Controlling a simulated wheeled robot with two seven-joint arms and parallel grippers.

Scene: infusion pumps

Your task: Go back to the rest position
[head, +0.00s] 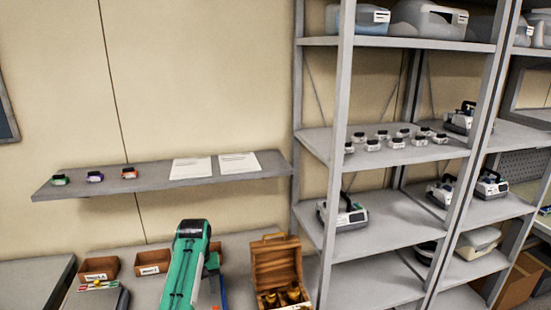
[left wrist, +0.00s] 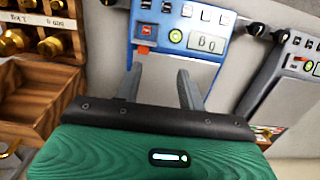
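My left arm (head: 188,265), green with a black end, reaches up from the bottom middle of the head view over the workbench. In the left wrist view my left gripper (left wrist: 160,85) shows two grey fingers spread apart, with nothing between them. They are in front of a blue device (left wrist: 226,50) with a display and a light grey plate; I cannot tell how far apart they are from it. In the head view the fingers cannot be made out. My right gripper is in neither view.
An open wooden box (head: 277,262) with brass weights stands right of my left arm. Two small brown bins (head: 153,262) stand left of it. A wall shelf (head: 150,186) holds small coloured items and papers. A tall metal rack (head: 340,150) with several pumps stands at right.

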